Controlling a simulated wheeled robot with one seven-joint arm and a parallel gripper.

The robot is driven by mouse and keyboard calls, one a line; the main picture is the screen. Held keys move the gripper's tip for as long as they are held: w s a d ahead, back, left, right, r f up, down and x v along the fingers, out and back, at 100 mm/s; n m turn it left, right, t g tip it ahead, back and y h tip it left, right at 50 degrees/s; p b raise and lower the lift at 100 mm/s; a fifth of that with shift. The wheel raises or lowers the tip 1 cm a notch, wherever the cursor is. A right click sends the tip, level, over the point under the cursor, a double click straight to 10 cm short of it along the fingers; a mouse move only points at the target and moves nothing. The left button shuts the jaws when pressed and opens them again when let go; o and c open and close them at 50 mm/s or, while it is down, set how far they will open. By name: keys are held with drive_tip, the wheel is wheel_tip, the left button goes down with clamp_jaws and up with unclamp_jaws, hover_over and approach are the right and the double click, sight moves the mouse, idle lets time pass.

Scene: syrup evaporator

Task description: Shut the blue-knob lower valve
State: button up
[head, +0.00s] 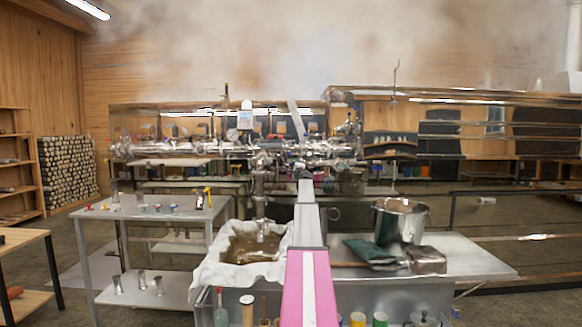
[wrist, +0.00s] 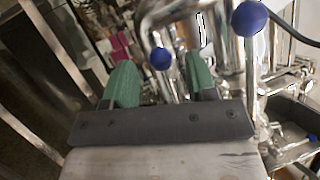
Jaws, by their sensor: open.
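In the wrist view my gripper (wrist: 160,62) is open, with one green finger on each side. A small round blue knob (wrist: 160,58) shows between the fingertips, with gaps on both sides. A larger-looking blue knob (wrist: 249,18) is at the upper right, outside the fingers, and another blue knob (wrist: 313,138) is at the right edge. I cannot tell for sure which is the lower valve's knob. In the head view my arm reaches up to the shiny pipework (head: 250,150); the gripper and knobs there are too small to make out.
Steel pipes (wrist: 232,60) crowd close around the fingers on the right. In the head view a cloth-lined tub (head: 210,273) stands below the pipes. A steel pot (head: 400,220) and dark green cloth (head: 368,250) are on the bench to the right. Steam hangs above.

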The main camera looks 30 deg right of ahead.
sight(291, 165)
drive_tip(key=shift+x, duration=1.5)
clamp_jaws()
